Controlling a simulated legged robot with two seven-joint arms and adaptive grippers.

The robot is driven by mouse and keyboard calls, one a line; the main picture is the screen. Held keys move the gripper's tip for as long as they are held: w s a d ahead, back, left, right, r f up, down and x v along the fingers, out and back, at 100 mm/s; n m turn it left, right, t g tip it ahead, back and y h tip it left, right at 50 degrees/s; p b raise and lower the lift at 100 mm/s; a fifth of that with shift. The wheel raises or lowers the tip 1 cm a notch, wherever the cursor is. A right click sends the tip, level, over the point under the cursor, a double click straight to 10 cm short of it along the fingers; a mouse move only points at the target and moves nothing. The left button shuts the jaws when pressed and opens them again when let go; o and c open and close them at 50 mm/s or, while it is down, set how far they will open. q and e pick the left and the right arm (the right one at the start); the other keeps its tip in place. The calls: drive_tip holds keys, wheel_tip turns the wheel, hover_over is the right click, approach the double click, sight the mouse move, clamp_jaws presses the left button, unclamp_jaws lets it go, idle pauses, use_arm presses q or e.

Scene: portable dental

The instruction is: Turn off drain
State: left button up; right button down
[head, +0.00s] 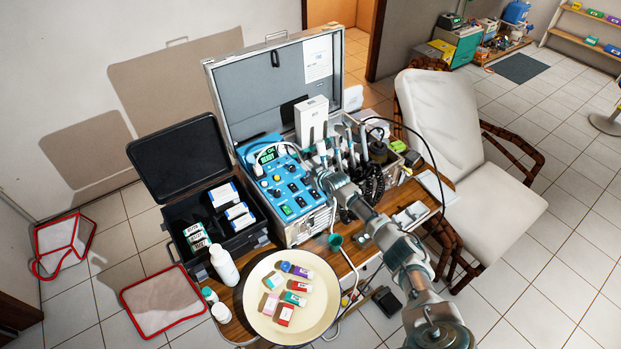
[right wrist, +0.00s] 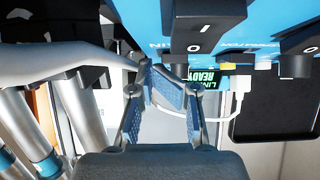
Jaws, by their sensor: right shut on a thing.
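The blue control panel (head: 284,185) of the dental unit stands on the wooden table, with dark switches, knobs and a lit green display (head: 269,154). I cannot read which control is the drain. My right gripper (head: 318,168) is at the panel's upper right edge, beside the handpieces. In the right wrist view, black switches (right wrist: 208,28) marked O and I hang upside down above the fingers (right wrist: 167,85). A grey tube (right wrist: 60,65) reaches close to the left finger. My left gripper is out of view.
Several handpieces (head: 350,143) and hoses crowd the unit beside my gripper. An open black case (head: 180,160) stands left of the panel. A white bottle (head: 223,265) and a round tray (head: 255,318) with small boxes are in front. A white chair (head: 440,110) is at right.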

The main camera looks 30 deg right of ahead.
sight(301, 179)
drive_tip(key=shift+w+a+r+y+b, duration=0.2)
drive_tip(key=shift+w+a, duration=0.1)
drive_tip(key=shift+a, duration=0.25)
drive_tip(key=shift+w+a+r+y+b, duration=0.15)
drive_tip(key=shift+w+a, duration=0.15)
drive_tip(key=shift+a, duration=0.25)
drive_tip(key=shift+w+a, duration=0.1)
drive_tip(key=shift+w, duration=0.1)
drive_tip(key=shift+w+a, duration=0.1)
drive_tip(key=shift+a, duration=0.1)
drive_tip(key=shift+d+r, duration=0.1)
drive_tip(key=shift+r, duration=0.1)
drive_tip(key=shift+s+r+p, duration=0.2)
drive_tip(key=shift+r+p, duration=0.15)
drive_tip(key=r+p, duration=0.4)
drive_tip(key=shift+w, duration=0.4)
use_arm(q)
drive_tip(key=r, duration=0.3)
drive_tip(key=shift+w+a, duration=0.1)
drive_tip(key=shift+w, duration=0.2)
use_arm(e)
drive_tip(key=a+r+v, duration=0.1)
drive_tip(key=v, duration=0.8)
drive_tip(key=shift+w, duration=0.35)
